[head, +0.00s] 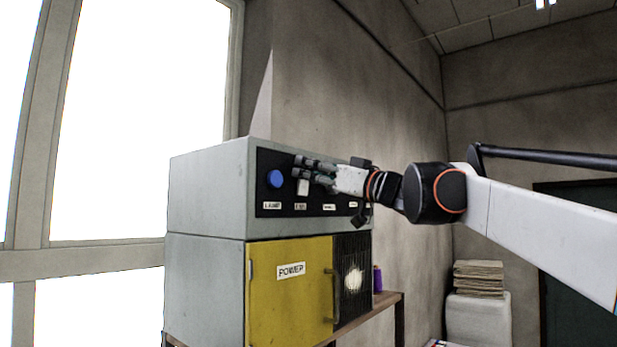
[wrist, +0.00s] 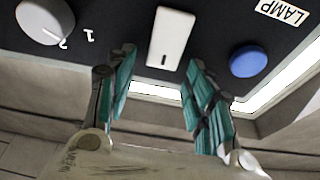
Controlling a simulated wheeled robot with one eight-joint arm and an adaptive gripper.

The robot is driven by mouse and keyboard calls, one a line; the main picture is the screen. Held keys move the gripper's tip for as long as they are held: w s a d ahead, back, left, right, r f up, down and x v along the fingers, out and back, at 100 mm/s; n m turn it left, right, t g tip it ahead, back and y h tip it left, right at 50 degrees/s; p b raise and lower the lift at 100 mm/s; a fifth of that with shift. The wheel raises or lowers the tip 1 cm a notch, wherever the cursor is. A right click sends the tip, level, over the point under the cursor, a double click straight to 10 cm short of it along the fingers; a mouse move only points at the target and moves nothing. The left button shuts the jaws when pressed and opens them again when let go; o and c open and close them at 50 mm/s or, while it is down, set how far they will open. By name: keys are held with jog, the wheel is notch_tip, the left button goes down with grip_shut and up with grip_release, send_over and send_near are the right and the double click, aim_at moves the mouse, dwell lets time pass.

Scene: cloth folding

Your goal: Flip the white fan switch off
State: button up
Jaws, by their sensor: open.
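The white switch (wrist: 171,39) is a rectangular rocker with a dark mark near one end, set in the black panel between a round grey knob and a blue button. It also shows in the head view (head: 303,187), just left of and below my fingertips. My gripper (head: 303,169) reaches in from the right at the panel front. In the wrist view its two teal-padded fingers (wrist: 155,68) are apart, one on each side of the switch's near end, with nothing between them. I cannot tell whether either finger touches the panel.
A blue round button (head: 274,179) is left of the switch; it also shows in the wrist view (wrist: 248,61). A grey knob (wrist: 45,20) is on the other side. Below is a yellow door (head: 290,295) labelled POWER and a dark grille (head: 352,255). A purple spool (head: 377,280) stands on the shelf.

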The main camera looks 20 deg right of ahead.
notch_tip(320, 180, up, 9)
dwell(0.4)
dwell(0.4)
